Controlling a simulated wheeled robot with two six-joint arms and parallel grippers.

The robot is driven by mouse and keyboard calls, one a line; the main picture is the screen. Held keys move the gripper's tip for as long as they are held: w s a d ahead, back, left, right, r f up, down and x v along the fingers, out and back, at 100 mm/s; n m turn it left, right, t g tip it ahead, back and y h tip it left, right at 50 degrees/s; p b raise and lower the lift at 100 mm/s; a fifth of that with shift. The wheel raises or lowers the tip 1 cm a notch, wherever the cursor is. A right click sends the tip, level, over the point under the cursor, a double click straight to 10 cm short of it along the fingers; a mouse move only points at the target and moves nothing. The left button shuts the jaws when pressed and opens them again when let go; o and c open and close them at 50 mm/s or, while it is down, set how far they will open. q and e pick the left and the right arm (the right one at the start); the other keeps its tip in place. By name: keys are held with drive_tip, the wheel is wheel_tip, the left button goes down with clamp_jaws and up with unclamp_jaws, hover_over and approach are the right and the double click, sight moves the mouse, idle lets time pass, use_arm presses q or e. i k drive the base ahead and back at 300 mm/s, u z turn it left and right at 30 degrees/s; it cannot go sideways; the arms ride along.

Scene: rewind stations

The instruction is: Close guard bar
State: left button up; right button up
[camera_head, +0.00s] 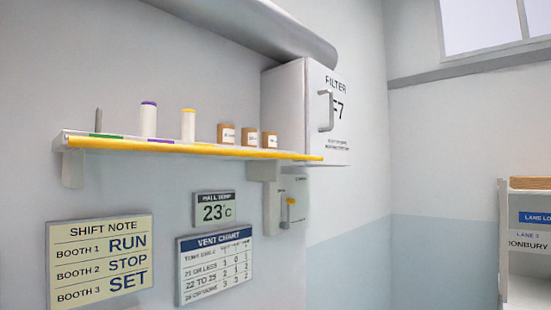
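A yellow bar (200,149) runs along the front edge of a white wall shelf (66,137). Its right end reaches past the shelf bracket, in front of the filter cabinet's lower edge. It looks like the guard bar, though no label says so. It lies low along the edge, below the things on the shelf. Neither of my grippers is in view, and nothing of mine touches the bar.
The shelf holds a bare grey peg (98,120), a purple-topped spool (148,120), a yellow-topped spool (188,125) and three brown boxes (249,137). A white filter cabinet (285,105) and a small box with a yellow lever (291,202) are at right.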

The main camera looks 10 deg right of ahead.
sight(73, 140)
drive_tip(key=u, duration=0.85)
drive_tip(key=k, duration=0.8)
drive_tip(key=z, duration=0.7)
drive_tip(key=i, duration=0.5)
